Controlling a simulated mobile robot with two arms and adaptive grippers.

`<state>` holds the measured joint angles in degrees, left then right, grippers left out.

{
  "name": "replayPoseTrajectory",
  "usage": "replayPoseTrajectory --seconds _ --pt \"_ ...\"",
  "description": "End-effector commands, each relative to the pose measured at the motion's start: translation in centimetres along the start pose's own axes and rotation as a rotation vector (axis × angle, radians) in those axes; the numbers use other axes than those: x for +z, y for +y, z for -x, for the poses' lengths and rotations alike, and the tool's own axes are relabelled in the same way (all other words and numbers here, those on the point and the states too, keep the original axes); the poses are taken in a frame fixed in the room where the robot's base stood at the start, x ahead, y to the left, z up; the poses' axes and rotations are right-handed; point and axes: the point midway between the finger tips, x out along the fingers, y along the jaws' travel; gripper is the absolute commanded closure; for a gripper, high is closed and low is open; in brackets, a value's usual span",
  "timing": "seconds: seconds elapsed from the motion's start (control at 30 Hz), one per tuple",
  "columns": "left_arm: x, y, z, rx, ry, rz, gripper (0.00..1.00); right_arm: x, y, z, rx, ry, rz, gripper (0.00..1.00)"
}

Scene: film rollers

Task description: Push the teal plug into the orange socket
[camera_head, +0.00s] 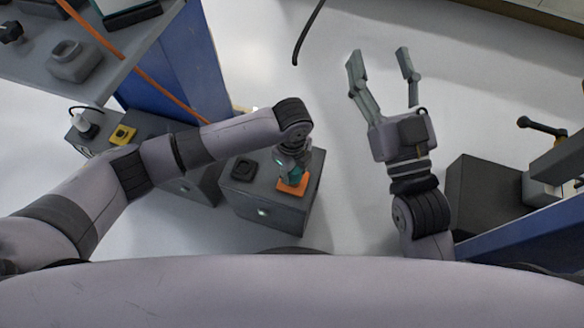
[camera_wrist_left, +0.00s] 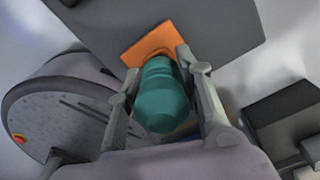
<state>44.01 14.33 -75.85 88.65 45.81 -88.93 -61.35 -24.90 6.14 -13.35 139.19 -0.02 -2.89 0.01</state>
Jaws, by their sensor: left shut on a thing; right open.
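The orange socket (camera_head: 293,186) is a square plate on top of a dark grey box (camera_head: 262,208) in the middle of the head view. In the left wrist view the orange socket (camera_wrist_left: 153,44) lies just beyond the teal plug. The teal plug (camera_wrist_left: 160,96) is between the fingers of my left gripper (camera_wrist_left: 161,88), which is shut on it. The plug's far end meets or overlaps the socket in the picture; I cannot tell how deep it sits. My right gripper (camera_head: 380,60) is open and empty above the floor, right of the box.
A black socket (camera_head: 243,168) is on the same box. A neighbouring grey box bears a yellow socket (camera_head: 123,135) and a white plug (camera_head: 86,127) with a cable. An orange cable (camera_head: 150,75) crosses at upper left. Dark boxes (camera_head: 490,195) stand at right; the floor between is clear.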

Motion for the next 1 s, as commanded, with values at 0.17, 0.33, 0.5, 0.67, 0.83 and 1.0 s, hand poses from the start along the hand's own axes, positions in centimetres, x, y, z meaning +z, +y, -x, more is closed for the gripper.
replayPoseTrajectory --seconds 0.17,0.33,0.5,0.67,0.83,1.0 --pt "0.0 0.0 0.1 0.0 0.0 0.0 1.0 0.5 0.2 0.0 0.003 -0.031 0.003 0.43" --pt "0.0 0.0 0.1 0.0 0.0 -0.001 1.0 1.1 0.3 0.1 0.007 -0.064 0.004 0.43" --pt "0.0 0.0 0.1 0.0 0.0 -0.001 1.0 1.7 0.3 0.3 0.008 -0.097 0.002 0.43" --pt "0.0 0.0 0.1 0.0 0.0 -0.001 1.0 2.2 0.3 0.5 0.009 -0.123 0.002 0.43" --pt "0.0 0.0 0.1 0.0 0.0 -0.001 1.0 2.6 0.4 0.5 0.01 -0.147 0.003 0.43" --pt "0.0 0.0 0.0 0.0 0.0 -0.001 1.0 3.0 0.5 0.6 0.011 -0.174 0.004 0.43"
